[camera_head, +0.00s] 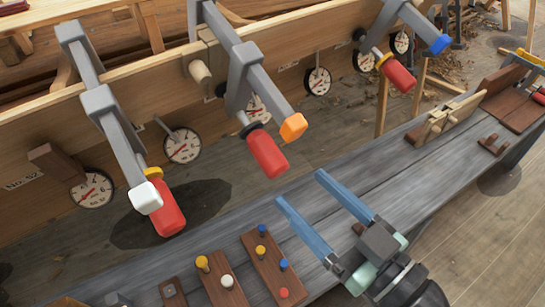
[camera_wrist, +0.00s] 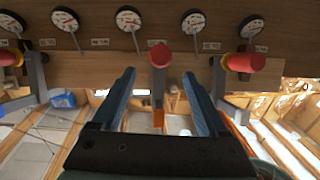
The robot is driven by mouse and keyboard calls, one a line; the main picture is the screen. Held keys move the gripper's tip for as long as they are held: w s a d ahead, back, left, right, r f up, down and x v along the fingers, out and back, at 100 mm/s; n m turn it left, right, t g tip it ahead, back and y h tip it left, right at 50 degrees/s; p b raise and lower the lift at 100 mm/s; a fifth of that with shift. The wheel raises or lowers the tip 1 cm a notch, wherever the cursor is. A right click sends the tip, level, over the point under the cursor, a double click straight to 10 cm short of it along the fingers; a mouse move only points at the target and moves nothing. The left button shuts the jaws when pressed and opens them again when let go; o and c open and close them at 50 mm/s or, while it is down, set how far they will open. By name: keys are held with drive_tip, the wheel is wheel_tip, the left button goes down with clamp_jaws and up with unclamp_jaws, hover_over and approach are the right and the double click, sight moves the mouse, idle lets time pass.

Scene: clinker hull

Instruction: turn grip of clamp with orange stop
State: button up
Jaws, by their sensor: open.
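The clamp with the orange stop (camera_head: 293,127) is the middle grey clamp on the hull planking. Its red grip (camera_head: 267,153) hangs below a black collar and slants down to the right. In the wrist view the red grip (camera_wrist: 160,55) is near the centre, with the orange stop (camera_wrist: 158,118) below it. My gripper (camera_head: 300,187) is open and empty over the bench, its blue fingers pointing up-left towards the grip. In the wrist view my gripper (camera_wrist: 160,74) has its fingertips on either side of the grip in the picture; the head view shows them short of it.
A clamp with a white stop (camera_head: 145,198) stands left, and one with a blue stop (camera_head: 440,44) at the right. Both have red grips. Round gauges (camera_head: 183,145) line the planking. The grey bench (camera_head: 400,165) below carries peg boards (camera_head: 272,270) and wooden parts.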

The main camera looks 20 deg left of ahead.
sight(288, 169)
drive_tip(key=x, duration=0.8)
drive_tip(key=shift+w+a, duration=0.15)
drive_tip(key=shift+a, duration=0.1)
clamp_jaws()
drive_tip(key=shift+w+m+g+y+p, duration=0.1)
drive_tip(key=shift+m+g+y+p, duration=0.3)
drive_tip(key=shift+m+g+y, duration=0.55)
drive_tip(key=shift+d+m+g+y+p, duration=0.1)
drive_tip(key=shift+m+g+y+p, duration=0.4)
drive_tip(key=shift+m+g, duration=0.8)
drive_tip(key=shift+m+y, duration=0.25)
drive_tip(key=shift+m, duration=0.1)
